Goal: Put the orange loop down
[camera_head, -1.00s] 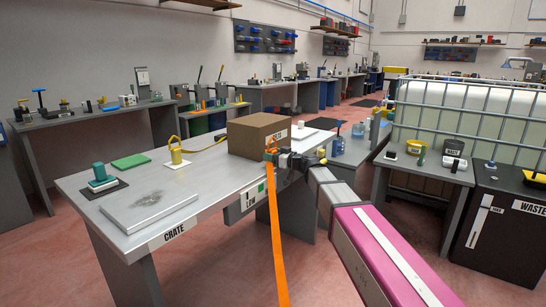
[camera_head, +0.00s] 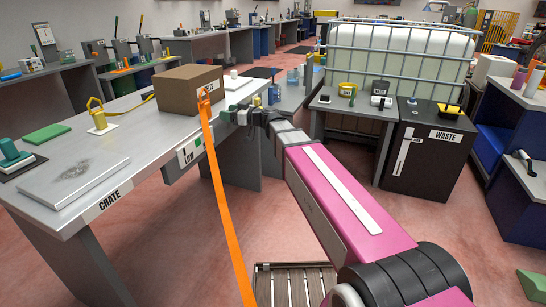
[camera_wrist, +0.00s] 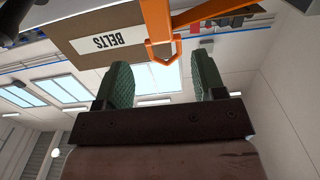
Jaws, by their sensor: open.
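The orange loop (camera_head: 204,96) is at the front right face of the brown cardboard box (camera_head: 180,88), at the top of a long orange strap (camera_head: 222,195) that hangs down past the bench edge. In the wrist view the loop (camera_wrist: 163,50) shows beside the BELTS label on the box (camera_wrist: 95,30). It lies beyond the fingertips, apart from both green pads. My gripper (camera_head: 236,114) is open and empty, just right of the loop; it also shows in the wrist view (camera_wrist: 165,80). What holds the loop up cannot be made out.
The box stands on the grey bench (camera_head: 110,150). A yellow padlock-like object (camera_head: 98,118), a green pad (camera_head: 46,134) and a metal plate (camera_head: 75,180) lie on the bench to its left. A black WASTE cabinet (camera_head: 428,148) and a caged tank (camera_head: 390,70) stand to the right.

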